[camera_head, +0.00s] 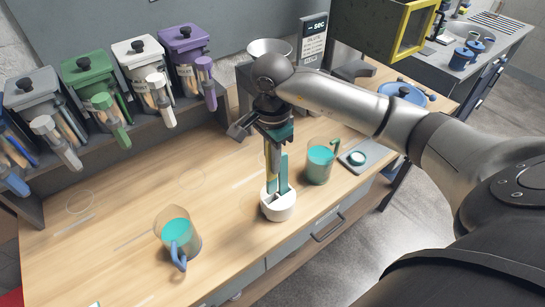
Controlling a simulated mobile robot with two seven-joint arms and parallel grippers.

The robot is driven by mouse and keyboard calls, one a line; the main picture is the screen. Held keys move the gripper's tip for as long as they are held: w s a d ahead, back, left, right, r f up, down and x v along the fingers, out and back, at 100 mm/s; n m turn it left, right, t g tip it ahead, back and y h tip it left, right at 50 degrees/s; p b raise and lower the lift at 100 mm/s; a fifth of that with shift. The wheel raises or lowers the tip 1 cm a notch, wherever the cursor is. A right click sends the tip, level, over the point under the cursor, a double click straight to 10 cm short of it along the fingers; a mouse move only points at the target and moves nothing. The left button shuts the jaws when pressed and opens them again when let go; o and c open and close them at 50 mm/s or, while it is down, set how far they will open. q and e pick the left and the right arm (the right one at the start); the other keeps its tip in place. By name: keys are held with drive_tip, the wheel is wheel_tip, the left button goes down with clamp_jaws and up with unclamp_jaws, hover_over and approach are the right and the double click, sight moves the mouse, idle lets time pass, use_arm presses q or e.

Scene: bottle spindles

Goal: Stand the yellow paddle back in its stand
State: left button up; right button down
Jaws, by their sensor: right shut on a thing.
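The white round stand (278,207) sits upright on the wooden bench near its front edge. A teal paddle (284,173) stands in it. A narrow yellow strip of the yellow paddle (267,158) shows beside the teal one, below my right gripper (272,138). My right gripper is above the stand, pointing down, shut on the yellow paddle. Its fingers and wrist hide the paddle's upper part. I cannot tell whether its lower end is inside the stand or just behind its rim. My left gripper is not in view.
A cup of teal liquid (319,165) stands close right of the stand, beside a small grey scale (357,158). A jug of teal liquid (178,236) stands front left. Several coloured dispensers line the back, including a green one (90,80). The bench's left-middle is mostly clear.

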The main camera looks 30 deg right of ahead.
drive_tip(key=b, duration=0.3)
hover_over(272, 192)
drive_tip(key=shift+w+d+f, duration=0.15)
drive_tip(key=shift+f, duration=1.1)
drive_tip(key=shift+w+d+f, duration=0.1)
drive_tip(key=shift+f, duration=1.15)
drive_tip(key=shift+f+b, duration=0.95)
drive_tip(key=shift+f, duration=0.2)
drive_tip(key=c, duration=0.8)
unclamp_jaws()
drive_tip(key=shift+c, duration=0.2)
drive_tip(key=shift+r, duration=0.1)
wheel_tip(272, 192, up, 14)
drive_tip(key=shift+f, duration=0.1)
drive_tip(key=shift+r, duration=0.65)
